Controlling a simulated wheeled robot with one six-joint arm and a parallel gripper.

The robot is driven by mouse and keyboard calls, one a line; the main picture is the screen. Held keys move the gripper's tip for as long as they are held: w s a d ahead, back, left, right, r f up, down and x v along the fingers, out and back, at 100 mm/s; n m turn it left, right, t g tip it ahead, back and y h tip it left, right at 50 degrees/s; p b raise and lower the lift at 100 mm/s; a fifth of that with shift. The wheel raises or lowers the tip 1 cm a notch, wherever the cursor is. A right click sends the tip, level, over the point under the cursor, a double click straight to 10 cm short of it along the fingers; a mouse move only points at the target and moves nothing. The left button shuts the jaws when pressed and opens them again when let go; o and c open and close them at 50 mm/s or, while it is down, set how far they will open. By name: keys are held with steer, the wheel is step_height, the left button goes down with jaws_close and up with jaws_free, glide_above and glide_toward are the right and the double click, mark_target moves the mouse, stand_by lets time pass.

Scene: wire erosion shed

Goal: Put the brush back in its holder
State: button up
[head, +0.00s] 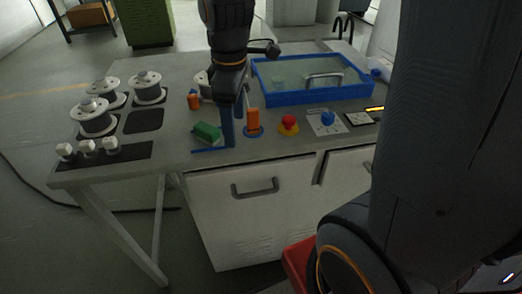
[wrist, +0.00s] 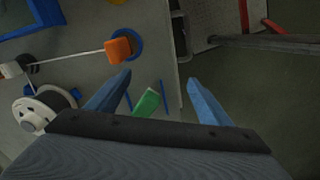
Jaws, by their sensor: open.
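A green block, which looks like the brush (head: 207,131), lies near the front edge of the grey bench, left of my gripper. In the wrist view the green brush (wrist: 147,103) lies slanted between two thin blue strips (wrist: 163,98); these may be the holder, but I cannot tell for sure. In the head view one blue strip (head: 210,150) shows in front of the brush. My gripper (head: 233,142) points down with its blue fingers apart. In the wrist view the fingertips (wrist: 158,78) stand wide, with nothing held between them.
An orange block (head: 253,120) on a blue disc stands right of my gripper. A red button (head: 289,124) and blue knob (head: 327,119) are farther right. A blue-rimmed tank (head: 270,100) stands behind. Several spools (head: 94,120) occupy the left side.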

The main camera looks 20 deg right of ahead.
steer(key=s+d+f+m, duration=0.1)
steer(key=s+m, duration=0.1)
steer(key=m, duration=0.1)
steer(key=s+d+f+m, duration=0.1)
steer(key=s+f+m, duration=0.1)
steer(key=m, duration=0.2)
steer(key=s+d+f+m, duration=0.1)
steer(key=s+f+m, duration=0.1)
steer(key=s+m, duration=0.1)
steer(key=shift+d+f+m, duration=0.15)
steer(key=shift+d+m, duration=0.15)
steer(key=shift+d, duration=0.1)
steer(key=shift+s+d+f+m, duration=0.3)
steer(key=shift+s+m, duration=0.2)
steer(key=shift+m, duration=0.2)
